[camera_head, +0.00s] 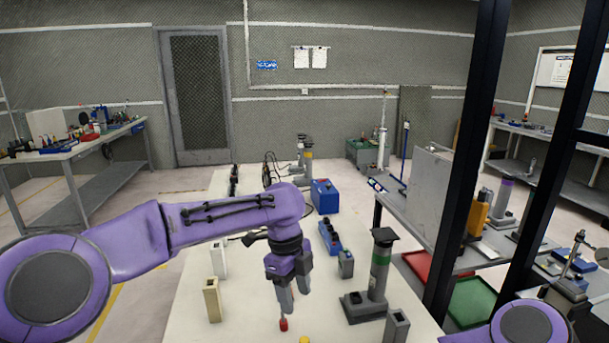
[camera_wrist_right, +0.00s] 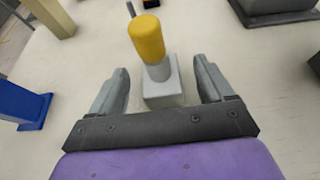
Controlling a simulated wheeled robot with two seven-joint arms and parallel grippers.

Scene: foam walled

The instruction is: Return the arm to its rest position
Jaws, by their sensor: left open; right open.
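My left arm, purple, comes in from the left in the head view and bends down over the white table. Its gripper (camera_head: 294,291) points down with its fingers apart and nothing seen between them. A small red-topped item (camera_head: 284,324) is just below it in the picture; whether they touch is unclear. My right gripper (camera_wrist_right: 160,88) is open in the right wrist view. A grey block with a yellow cylindrical top (camera_wrist_right: 147,38) stands in the gap between its fingers, apparently clear of both. In the head view only a purple part of my right arm shows at the bottom right.
The white table (camera_head: 195,275) holds a beige block (camera_head: 212,299), a white block (camera_head: 218,259), a blue box (camera_head: 325,196) and a grey-green post on a base (camera_head: 379,270). A black upright frame (camera_head: 468,165) and a grey shelf stand at right.

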